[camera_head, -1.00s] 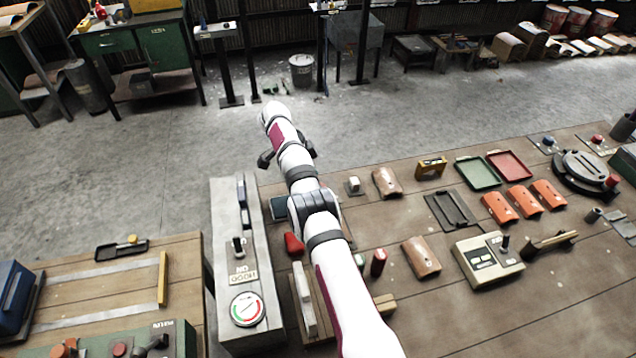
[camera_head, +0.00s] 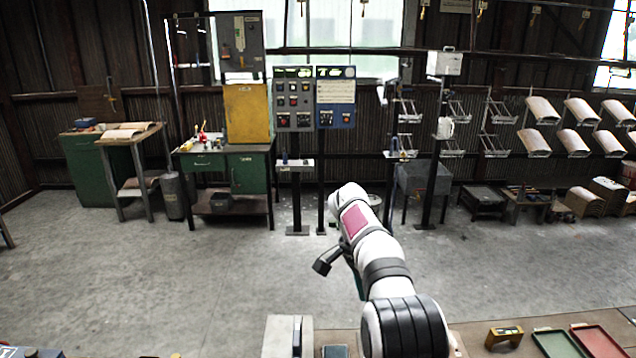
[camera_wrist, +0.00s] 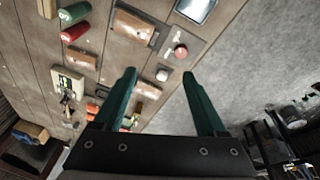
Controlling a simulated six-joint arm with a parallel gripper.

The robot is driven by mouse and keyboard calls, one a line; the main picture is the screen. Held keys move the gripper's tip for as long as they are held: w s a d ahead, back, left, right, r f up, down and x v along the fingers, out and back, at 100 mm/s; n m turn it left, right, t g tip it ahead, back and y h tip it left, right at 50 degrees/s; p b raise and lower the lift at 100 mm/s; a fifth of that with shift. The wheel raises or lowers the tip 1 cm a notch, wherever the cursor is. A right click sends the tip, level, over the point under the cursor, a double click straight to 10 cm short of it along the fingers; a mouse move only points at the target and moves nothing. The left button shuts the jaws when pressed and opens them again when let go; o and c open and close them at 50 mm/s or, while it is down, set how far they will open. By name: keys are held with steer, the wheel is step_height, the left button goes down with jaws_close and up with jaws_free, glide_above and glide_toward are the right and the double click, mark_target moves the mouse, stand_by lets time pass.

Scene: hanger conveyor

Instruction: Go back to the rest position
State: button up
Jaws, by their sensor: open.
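My gripper (camera_wrist: 160,92) is open in the wrist view, with two green fingers spread apart and nothing between them. It hangs above the edge of the wooden workbench (camera_wrist: 35,40), with grey floor beyond its right finger. In the head view my white arm reaches up from the bottom right of centre, and its fingers are mostly hidden behind the wrist.
A red button box (camera_wrist: 182,50) and brown curved pieces (camera_wrist: 133,27) lie on the bench. Green and red trays (camera_head: 556,343) show at the bottom right. Control panels (camera_head: 295,98) and hanging racks (camera_head: 495,115) stand at the back. The floor (camera_head: 120,270) is clear.

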steer(key=s+a+r+n+y, duration=0.2)
steer(key=s+r+n, duration=0.35)
steer(key=s, duration=0.85)
steer(key=s+a+f+n+y, duration=0.1)
steer(key=s+f, duration=0.1)
steer(key=s, duration=1)
steer(key=s+a+f+n+y, duration=0.1)
steer(key=s+a+f, duration=0.1)
steer(key=s, duration=1.1)
steer(key=shift+s+a+n, duration=0.2)
steer(key=shift+a+n, duration=0.1)
steer(key=shift+n, duration=0.05)
